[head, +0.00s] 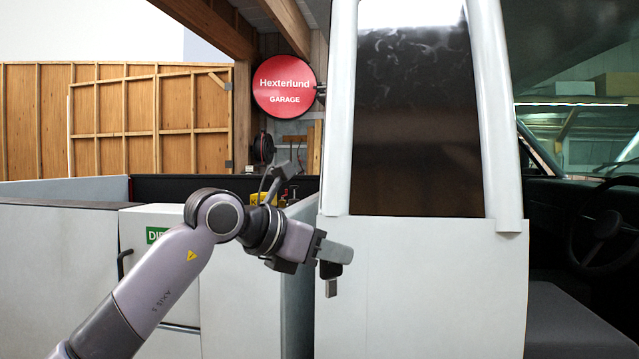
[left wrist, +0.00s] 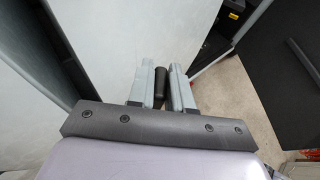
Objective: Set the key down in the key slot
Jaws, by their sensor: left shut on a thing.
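My left gripper (head: 328,257) is shut on the key, in front of the pale vehicle panel. The key (head: 331,287) hangs below the fingers, with a dark upper part and a grey lower end. In the left wrist view the key (left wrist: 160,78) shows as a dark rounded piece between the two grey fingers (left wrist: 161,90). I cannot make out the key slot. A yellow label (head: 259,198), of which a letter K shows, is partly hidden behind my left wrist. My right gripper is not in view.
The pale pickup panel (head: 425,285) with its dark window stands close behind the gripper. A white cabinet (head: 150,217) with a green label is at left. The dark open cab with a seat (head: 570,320) is at right. A red round sign (head: 283,86) hangs behind.

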